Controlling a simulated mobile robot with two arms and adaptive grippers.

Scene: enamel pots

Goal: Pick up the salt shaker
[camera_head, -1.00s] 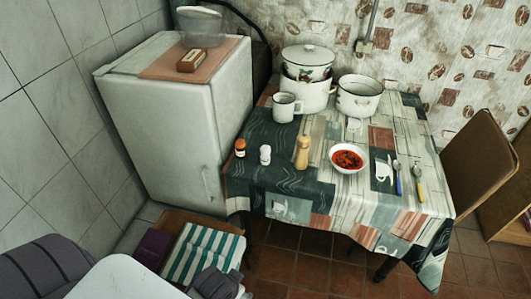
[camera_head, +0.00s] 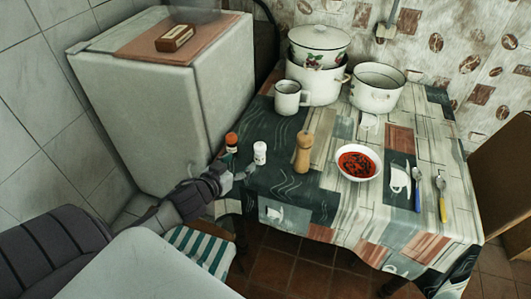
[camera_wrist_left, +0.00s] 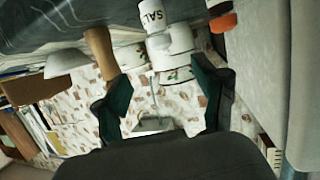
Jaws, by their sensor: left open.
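The small white salt shaker (camera_head: 260,153) stands upright on the table's left part, between a red-capped bottle and a wooden mill. In the left wrist view, which is upside down, the shaker (camera_wrist_left: 152,14) shows the letters "SAL" at the top edge, partly cut off. My left gripper (camera_head: 238,178) is at the table's left edge, just in front and left of the shaker, apart from it. In the wrist view its dark fingers (camera_wrist_left: 163,102) are spread, with nothing between them. My right gripper is not in view.
The red-capped bottle (camera_head: 231,143) stands close left of the shaker and the wooden mill (camera_head: 303,153) right of it. A soup bowl (camera_head: 345,175), mug (camera_head: 288,99) and enamel pots (camera_head: 377,88) stand farther off. The fridge (camera_head: 165,110) borders the left side.

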